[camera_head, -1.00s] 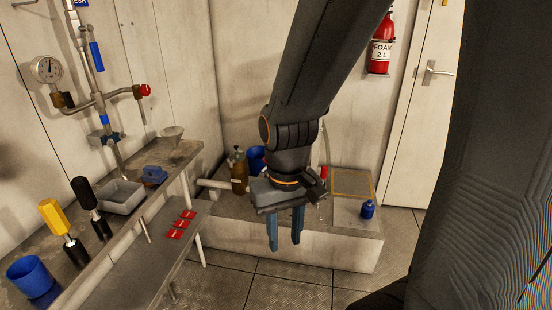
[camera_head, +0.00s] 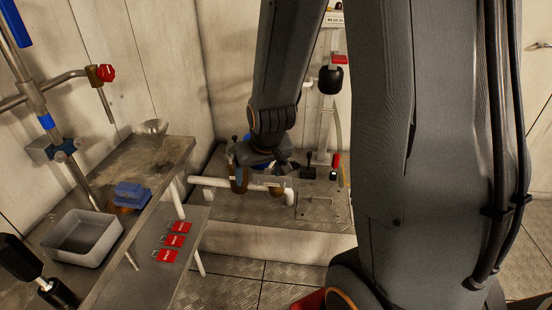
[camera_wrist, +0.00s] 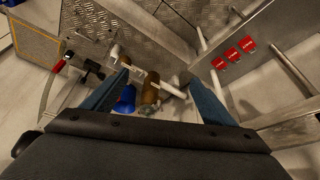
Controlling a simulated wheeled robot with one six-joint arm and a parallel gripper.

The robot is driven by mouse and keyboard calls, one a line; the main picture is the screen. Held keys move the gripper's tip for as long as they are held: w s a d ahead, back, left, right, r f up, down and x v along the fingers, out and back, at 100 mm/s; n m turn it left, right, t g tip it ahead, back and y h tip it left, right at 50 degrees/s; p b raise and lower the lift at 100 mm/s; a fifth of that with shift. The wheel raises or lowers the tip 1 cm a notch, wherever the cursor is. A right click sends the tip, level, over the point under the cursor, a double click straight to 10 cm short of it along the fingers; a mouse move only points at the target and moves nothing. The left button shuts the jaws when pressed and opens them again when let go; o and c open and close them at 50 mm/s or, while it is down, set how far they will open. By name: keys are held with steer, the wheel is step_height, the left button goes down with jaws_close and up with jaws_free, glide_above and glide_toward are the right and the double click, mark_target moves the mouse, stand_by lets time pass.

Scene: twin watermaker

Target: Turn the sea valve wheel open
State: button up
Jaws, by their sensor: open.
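I cannot tell which part is the sea valve wheel. A small red handwheel (camera_head: 106,73) sits on the wall pipework at left, well away from my gripper.
A metal bench (camera_head: 150,165) at left carries a grey tray (camera_head: 82,238) and a blue block (camera_head: 131,193). Red tags (camera_head: 172,241) lie on the lower shelf. A black-topped fixture (camera_head: 331,80) stands right of my gripper. Chequered floor (camera_head: 232,283) is free in front of the plinth.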

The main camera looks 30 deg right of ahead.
steer(key=w+d+f+m+t+h+b, duration=0.1)
steer(key=w+d+f+t+b, duration=0.3)
steer(key=w+d+f, duration=0.1)
steer(key=w+d+f+t+h+b, duration=0.2)
steer(key=w+d+f+t+b, duration=0.1)
steer(key=w+d+f, duration=0.3)
steer(key=w+d+f+m+t+h+b, duration=0.1)
steer(key=w+d+f+t+b, duration=0.3)
steer(key=w, duration=0.4)
steer(key=shift+w+d+f+m+t+h+b, duration=0.15)
steer(key=shift+w+d+f+h+b, duration=0.15)
steer(key=shift+f, duration=0.25)
steer(key=shift+w+d+f+m+t+h+b, duration=0.1)
steer(key=shift+d+f+m+t+h+b, duration=0.1)
steer(key=shift+d+f, duration=0.25)
steer(key=shift+t, duration=0.25)
steer(key=shift+d+b+x, duration=0.15)
steer(key=shift+b+x, duration=0.15)
steer(key=shift+x, duration=1.6)
steer(key=shift+d+b+x, duration=0.15)
steer(key=shift+b+x, duration=0.15)
steer(key=shift+x, duration=1.6)
steer(key=shift+s, duration=0.1)
steer(key=c, duration=1.5)
